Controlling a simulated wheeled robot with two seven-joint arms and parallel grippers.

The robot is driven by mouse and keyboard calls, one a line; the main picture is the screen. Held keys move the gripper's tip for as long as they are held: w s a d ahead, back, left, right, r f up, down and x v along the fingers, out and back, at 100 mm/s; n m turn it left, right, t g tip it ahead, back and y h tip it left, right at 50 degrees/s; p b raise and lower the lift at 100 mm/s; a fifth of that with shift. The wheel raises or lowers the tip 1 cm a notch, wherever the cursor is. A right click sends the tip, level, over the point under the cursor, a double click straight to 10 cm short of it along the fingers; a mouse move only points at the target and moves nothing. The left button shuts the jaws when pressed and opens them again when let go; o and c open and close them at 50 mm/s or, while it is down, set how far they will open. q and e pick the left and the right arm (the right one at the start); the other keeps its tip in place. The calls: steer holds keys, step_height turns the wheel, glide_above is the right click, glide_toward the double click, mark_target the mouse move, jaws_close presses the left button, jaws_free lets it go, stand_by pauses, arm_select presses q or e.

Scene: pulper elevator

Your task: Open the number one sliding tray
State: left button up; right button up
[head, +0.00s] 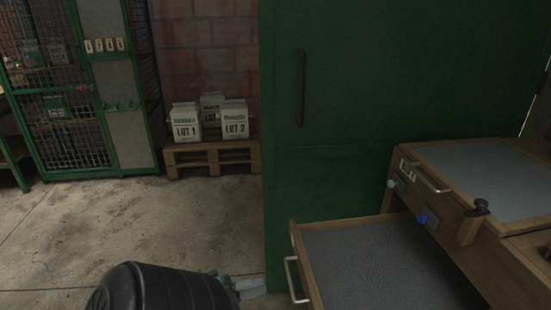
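A wooden tray with a grey mesh bottom (390,262) juts out at the lower right, below a wooden unit (455,212). A pale bar handle (292,279) is on the tray's left front face. Another metal handle (432,180) is on the upper unit, next to a small label plate (408,171) too small to read surely. My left gripper (250,286) is at the bottom edge, just left of the tray's handle and apart from it in the picture. Its fingers are too small and partly cut off to tell open from shut. My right gripper is out of view.
A tall green cabinet (340,110) with a dark vertical handle (301,88) stands behind the tray. Lot boxes (235,120) sit on a pallet (210,158) at the back. The concrete floor (130,225) at left is clear.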

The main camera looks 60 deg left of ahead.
arm_select(q)
steer(key=v, duration=0.4)
stand_by(0.6)
